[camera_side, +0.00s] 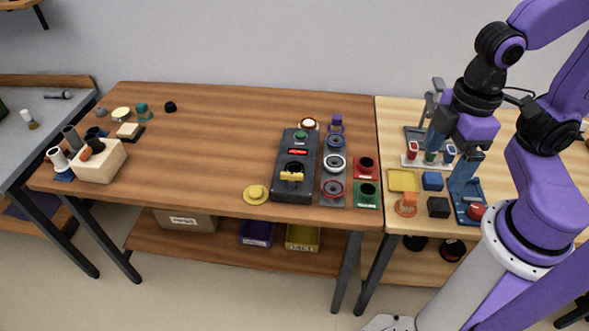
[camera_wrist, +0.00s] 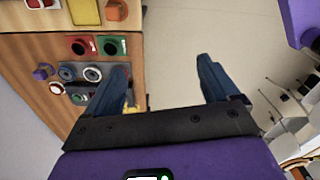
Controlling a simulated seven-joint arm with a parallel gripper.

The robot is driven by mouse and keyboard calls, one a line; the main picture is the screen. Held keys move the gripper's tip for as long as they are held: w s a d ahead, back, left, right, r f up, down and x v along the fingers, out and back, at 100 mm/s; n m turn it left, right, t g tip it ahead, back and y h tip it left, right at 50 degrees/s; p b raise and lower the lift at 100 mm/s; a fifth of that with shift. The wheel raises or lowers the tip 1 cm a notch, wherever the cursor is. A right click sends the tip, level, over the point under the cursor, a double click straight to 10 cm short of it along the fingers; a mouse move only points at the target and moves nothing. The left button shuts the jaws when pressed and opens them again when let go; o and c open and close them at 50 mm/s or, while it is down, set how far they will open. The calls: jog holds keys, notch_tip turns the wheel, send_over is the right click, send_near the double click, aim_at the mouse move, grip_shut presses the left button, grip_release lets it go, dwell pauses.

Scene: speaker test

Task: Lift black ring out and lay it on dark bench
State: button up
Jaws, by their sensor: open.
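My gripper (camera_side: 443,167) is open and hangs over the light bench at the right. In the wrist view my gripper (camera_wrist: 162,64) shows two blue fingers spread wide with nothing between them. The dark bench (camera_side: 215,150) is the brown wooden table left of it. A dark grey box (camera_side: 310,145) stands on the dark bench, with a black round part (camera_side: 294,168) on its top beside a yellow piece (camera_side: 291,178). I cannot tell whether this round part is the black ring. My gripper is well to the right of the box and touches nothing there.
Round parts, one white-rimmed (camera_side: 335,164) and one red-rimmed (camera_side: 334,188), lie beside the box. A red plate (camera_side: 358,174) and a green plate (camera_side: 378,201) are near the bench seam. A wooden block (camera_side: 103,168) stands far left. The dark bench's middle is clear.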

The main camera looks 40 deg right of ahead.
jog(key=w+a+m, duration=0.4)
jog(key=w+m, duration=0.2)
jog(key=w, duration=0.2)
jog(key=w+a+m, duration=0.4)
jog(key=w+m, duration=0.2)
jog(key=w, duration=0.2)
jog(key=m, duration=1.2)
send_over(294, 162)
jog(key=s+a, duration=0.2)
notch_tip(294, 162, down, 5)
notch_tip(294, 162, down, 12)
jog(key=shift+w+d+r, duration=0.1)
jog(key=shift+d, duration=0.05)
jog(key=shift+d+f, duration=0.1)
jog(key=shift+f, duration=2.5)
jog(key=c, duration=1.1)
jog(key=shift+r, duration=0.15)
